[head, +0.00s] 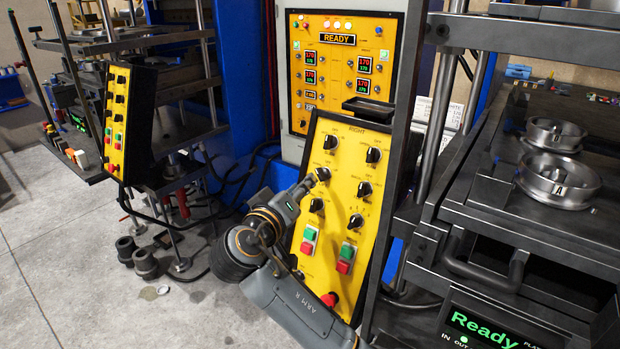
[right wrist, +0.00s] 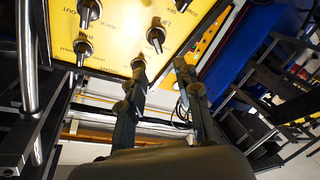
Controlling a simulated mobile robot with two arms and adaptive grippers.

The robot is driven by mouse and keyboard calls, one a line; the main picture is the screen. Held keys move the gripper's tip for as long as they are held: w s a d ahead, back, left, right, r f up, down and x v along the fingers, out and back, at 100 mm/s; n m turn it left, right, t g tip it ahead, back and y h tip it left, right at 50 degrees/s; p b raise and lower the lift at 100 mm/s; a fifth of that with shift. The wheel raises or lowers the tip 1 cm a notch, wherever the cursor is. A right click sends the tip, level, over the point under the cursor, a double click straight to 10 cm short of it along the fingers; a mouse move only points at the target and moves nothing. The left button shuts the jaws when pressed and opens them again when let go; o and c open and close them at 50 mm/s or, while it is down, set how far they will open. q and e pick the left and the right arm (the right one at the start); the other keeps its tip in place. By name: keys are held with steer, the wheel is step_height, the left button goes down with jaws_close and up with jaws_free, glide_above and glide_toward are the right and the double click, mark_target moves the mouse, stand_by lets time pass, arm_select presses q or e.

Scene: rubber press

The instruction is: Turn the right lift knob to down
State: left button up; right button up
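The right control panel (head: 338,255) is yellow, tilted and headed RIGHT, with two columns of black knobs. The knob at my right gripper (head: 309,182) is a black lift knob (head: 322,173) in the left column; it also shows in the right wrist view (right wrist: 155,38), with LIFT printed near it. Its pointer setting is too small to read. In the right wrist view the two fingers of my right gripper (right wrist: 159,65) are apart with nothing between them. Their tips are just short of the knob, one close to its lower end; contact cannot be told. My left gripper is not in view.
Another knob (head: 317,205) sits just below, close to my gripper. Green and red buttons (head: 309,240) and a red stop button (head: 329,299) are lower on the panel. A dark press post (head: 405,140) stands right of it. Clear floor (head: 60,270) lies left.

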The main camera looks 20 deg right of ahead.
steer(key=shift+v, duration=2)
steer(key=shift+d+f, duration=0.1)
steer(key=shift+f, duration=0.05)
